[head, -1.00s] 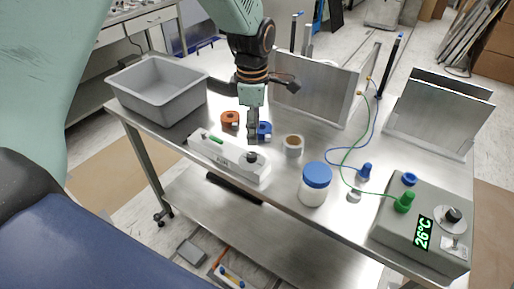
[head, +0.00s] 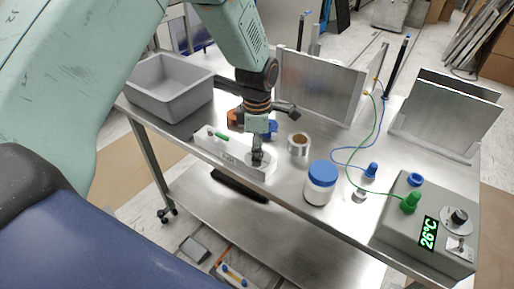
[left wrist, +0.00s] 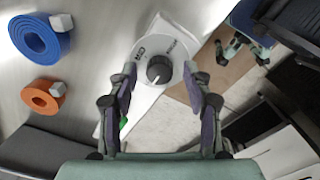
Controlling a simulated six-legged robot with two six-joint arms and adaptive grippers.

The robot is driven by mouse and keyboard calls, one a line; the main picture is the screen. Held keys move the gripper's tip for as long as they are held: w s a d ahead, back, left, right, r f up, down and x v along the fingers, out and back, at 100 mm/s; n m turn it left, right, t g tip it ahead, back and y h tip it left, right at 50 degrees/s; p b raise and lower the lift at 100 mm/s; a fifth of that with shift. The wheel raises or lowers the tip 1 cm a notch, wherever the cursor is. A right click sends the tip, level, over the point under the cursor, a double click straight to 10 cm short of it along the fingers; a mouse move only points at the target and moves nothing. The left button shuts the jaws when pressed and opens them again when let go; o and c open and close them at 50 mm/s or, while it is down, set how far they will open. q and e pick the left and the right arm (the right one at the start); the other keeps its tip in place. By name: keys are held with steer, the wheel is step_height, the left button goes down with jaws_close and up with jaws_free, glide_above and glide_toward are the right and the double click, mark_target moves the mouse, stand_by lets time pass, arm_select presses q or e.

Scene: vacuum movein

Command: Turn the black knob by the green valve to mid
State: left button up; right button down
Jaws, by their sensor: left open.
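The white block (head: 230,157) lies on the steel table, with the green valve (head: 218,136) on its left part. The black knob is at its right end, mostly hidden by my gripper in the head view. In the left wrist view the black knob (left wrist: 159,69) sits on a round white dial; one label appears to read MID. A short pale mark on the knob seems to point down-left, away from that label. My left gripper (left wrist: 160,80) is open, its fingers either side of the knob with gaps; in the head view it (head: 257,157) points down over the block's right end.
A blue tape roll (left wrist: 38,38) and an orange one (left wrist: 44,97) lie beside the block. A silver-sided roll (head: 298,144) and a blue-lidded jar (head: 320,182) stand to the right. A grey bin (head: 170,88) is at the left, a grey control box (head: 400,230) at the right.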

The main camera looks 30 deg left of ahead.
arm_select(q)
steer(key=shift+w+d, duration=0.1)
steer(key=shift+d, duration=0.05)
steer(key=shift+c, duration=1.4)
steer(key=c, duration=0.3)
jaws_close()
